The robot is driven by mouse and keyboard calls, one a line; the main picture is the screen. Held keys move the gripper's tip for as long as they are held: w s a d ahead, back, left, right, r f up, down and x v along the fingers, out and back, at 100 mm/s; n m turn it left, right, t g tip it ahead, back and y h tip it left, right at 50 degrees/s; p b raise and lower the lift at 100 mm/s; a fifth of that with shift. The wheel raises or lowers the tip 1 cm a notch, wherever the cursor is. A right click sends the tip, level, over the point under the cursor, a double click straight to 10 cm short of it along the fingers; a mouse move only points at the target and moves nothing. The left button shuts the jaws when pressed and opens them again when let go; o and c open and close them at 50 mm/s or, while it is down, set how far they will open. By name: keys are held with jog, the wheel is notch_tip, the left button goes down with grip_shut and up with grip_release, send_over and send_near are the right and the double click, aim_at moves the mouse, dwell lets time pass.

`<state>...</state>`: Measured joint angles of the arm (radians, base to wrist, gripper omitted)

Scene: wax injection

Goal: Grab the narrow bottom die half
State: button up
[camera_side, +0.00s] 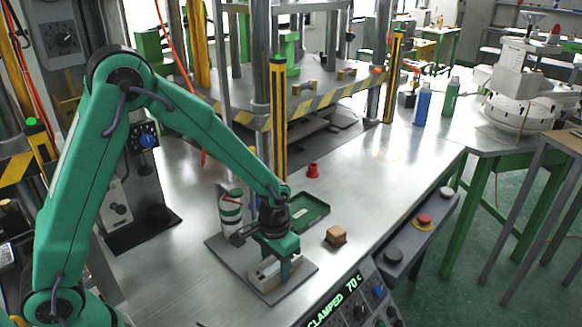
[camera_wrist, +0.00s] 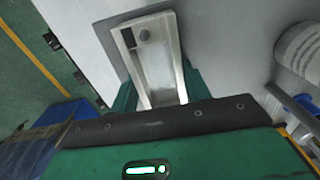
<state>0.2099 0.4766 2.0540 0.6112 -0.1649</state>
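A narrow pale grey die half (camera_side: 262,271) sits on a grey plate (camera_side: 302,279) in the side view. In the wrist view the die half (camera_wrist: 158,68) shows its hollow face, with a dark square and a round dark spot near its far end. My gripper (camera_side: 276,262) is low over it, pointing down. In the wrist view the green fingers of my gripper (camera_wrist: 160,96) stand on either side of its near end. The right finger looks very close to it. I cannot tell whether both fingers touch it. Its near end is hidden by the gripper body.
A white and green cylinder (camera_side: 230,208) stands close behind the gripper. A green tray (camera_side: 308,212), a brown block (camera_side: 336,236) and a red piece (camera_side: 313,170) are on the steel table. A control panel with buttons (camera_side: 424,220) lines the front edge.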

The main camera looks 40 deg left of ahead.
jog(key=shift+r, duration=0.2)
jog(key=shift+c, duration=0.4)
jog(key=shift+r, duration=0.55)
notch_tip(320, 180, up, 3)
jog(key=shift+r, duration=0.2)
jog(key=s+d+r, duration=0.6)
jog(key=s+d, duration=0.2)
jog(key=shift+d+r, duration=0.3)
jog(key=shift+r, duration=0.05)
jog(key=shift+w, duration=0.15)
